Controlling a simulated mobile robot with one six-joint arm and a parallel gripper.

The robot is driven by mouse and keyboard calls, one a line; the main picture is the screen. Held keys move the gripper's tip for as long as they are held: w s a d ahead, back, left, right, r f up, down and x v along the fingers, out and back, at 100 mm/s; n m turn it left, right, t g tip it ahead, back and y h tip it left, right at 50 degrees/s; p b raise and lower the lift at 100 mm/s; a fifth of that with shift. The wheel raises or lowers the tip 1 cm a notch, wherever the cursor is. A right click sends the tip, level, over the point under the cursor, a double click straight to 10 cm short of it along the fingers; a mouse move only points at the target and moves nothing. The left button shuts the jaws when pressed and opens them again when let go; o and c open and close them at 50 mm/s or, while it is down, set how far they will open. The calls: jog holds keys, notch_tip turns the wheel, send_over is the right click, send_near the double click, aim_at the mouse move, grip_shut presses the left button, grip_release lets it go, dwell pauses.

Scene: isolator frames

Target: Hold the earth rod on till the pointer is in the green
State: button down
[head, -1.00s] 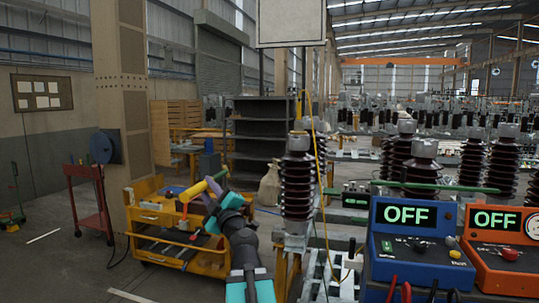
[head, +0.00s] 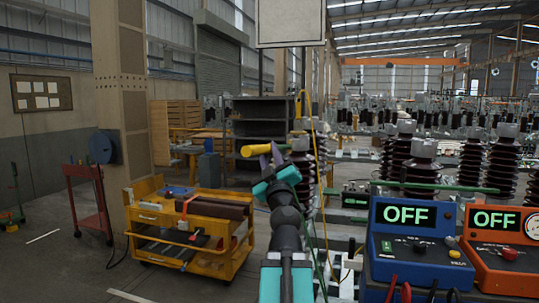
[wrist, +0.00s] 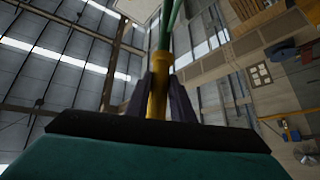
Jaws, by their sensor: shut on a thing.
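My gripper (head: 271,154) is shut on the yellow earth rod (head: 250,151), with purple fingers on either side of it. It holds the rod in the air, just left of a brown ribbed insulator (head: 322,160) in the head view; whether they touch I cannot tell. The wrist view shows the yellow rod (wrist: 157,98) between the fingers, with a green length (wrist: 167,25) beyond it. The orange box (head: 485,262) at right reads OFF. Its round dial (head: 536,225) is cut by the picture edge, so I cannot read the pointer.
A blue box (head: 420,245) also reading OFF stands beside the orange one, with leads in front. A yellow trolley (head: 150,217) with tools stands at left. A yellow cable (head: 317,150) hangs near the insulators. Open floor lies in front of the trolley.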

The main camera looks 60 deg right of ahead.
aim_at(279, 148)
jog(key=shift+w+d+r+p, duration=0.2)
jog(key=shift+d+p, duration=0.3)
jog(key=shift+p, duration=0.75)
jog(key=p, duration=0.1)
jog(key=d+p, duration=0.1)
jog(key=p, duration=0.1)
jog(key=shift+w+d, duration=0.2)
jog(key=shift+d, duration=0.05)
jog(key=p, duration=0.3)
jog(key=shift+w+d, duration=0.3)
jog(key=shift+d, duration=0.05)
jog(key=d+p, duration=0.1)
jog(key=p, duration=0.4)
jog(key=shift+d+p, duration=0.25)
jog(key=shift+p, duration=0.1)
jog(key=d+p, duration=0.1)
jog(key=w+d+p, duration=0.1)
jog(key=p, duration=0.1)
jog(key=shift+d, duration=0.2)
jog(key=shift+d+f, duration=0.15)
jog(key=shift+d, duration=0.2)
jog(key=shift+w+d+p, duration=0.3)
jog(key=shift+d, duration=0.5)
jog(key=shift+w+d+f, duration=0.1)
jog(key=shift+w+d, duration=0.05)
jog(key=shift+d, duration=0.5)
dwell(2.2)
